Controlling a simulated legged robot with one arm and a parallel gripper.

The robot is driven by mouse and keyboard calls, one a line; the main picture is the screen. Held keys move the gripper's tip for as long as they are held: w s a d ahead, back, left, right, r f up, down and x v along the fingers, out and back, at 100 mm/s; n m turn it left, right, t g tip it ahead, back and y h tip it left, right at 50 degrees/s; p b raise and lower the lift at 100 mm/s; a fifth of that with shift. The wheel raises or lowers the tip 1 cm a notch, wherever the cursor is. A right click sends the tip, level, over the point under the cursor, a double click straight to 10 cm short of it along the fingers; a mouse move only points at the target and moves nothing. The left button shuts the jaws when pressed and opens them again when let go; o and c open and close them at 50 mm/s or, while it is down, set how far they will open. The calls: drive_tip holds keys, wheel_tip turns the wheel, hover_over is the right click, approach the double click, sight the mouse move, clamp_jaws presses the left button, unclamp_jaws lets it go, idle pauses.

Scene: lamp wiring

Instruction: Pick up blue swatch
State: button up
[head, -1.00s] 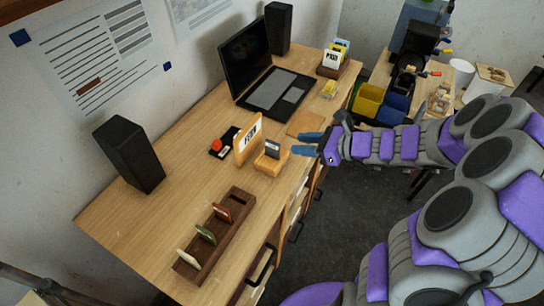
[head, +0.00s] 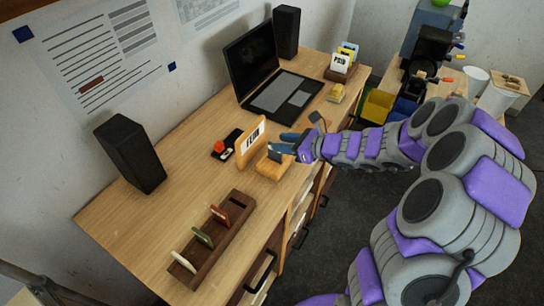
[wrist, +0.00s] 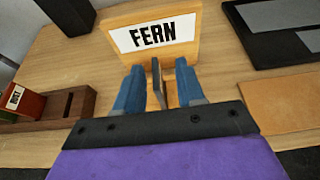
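A thin dark blue-grey swatch (wrist: 157,82) stands edge-on between the two blue fingers of my gripper (wrist: 158,88) in the wrist view. Gaps show on both sides of it, so the gripper is open around it. The swatch stands in a small wooden block (head: 271,169) in front of the FERN sign (head: 250,142). In the head view my gripper (head: 284,146) is over this block, and its fingers largely hide the swatch. The sign also shows beyond the fingers in the wrist view (wrist: 154,34).
A dark wooden rack (head: 238,221) holds red, green and cream swatches at the desk's front left. A black tray with a red item (head: 221,147) lies behind the sign. A laptop (head: 280,95) and a card holder (head: 340,74) stand farther back.

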sight(275, 155)
drive_tip(key=shift+w+a+f+b, duration=0.25)
drive_tip(key=shift+f+b, duration=0.05)
drive_tip(key=shift+f, duration=0.3)
drive_tip(key=shift+w+a+f+b, duration=0.2)
drive_tip(key=shift+w+f+b, duration=0.1)
drive_tip(key=shift+f, duration=0.25)
drive_tip(key=a, duration=0.5)
drive_tip(key=shift+w+a+f, duration=0.2)
drive_tip(key=shift+w+f, duration=0.1)
drive_tip(key=shift+w, duration=0.1)
drive_tip(key=d, duration=0.3)
drive_tip(key=shift+d+r, duration=0.1)
drive_tip(key=shift+d, duration=0.3)
drive_tip(key=c, duration=0.4)
drive_tip(key=shift+d, duration=0.1)
drive_tip(key=shift+c, duration=0.9)
drive_tip(key=shift+a, duration=0.2)
clamp_jaws()
drive_tip(key=shift+a, duration=1.25)
drive_tip(key=shift+d, duration=0.15)
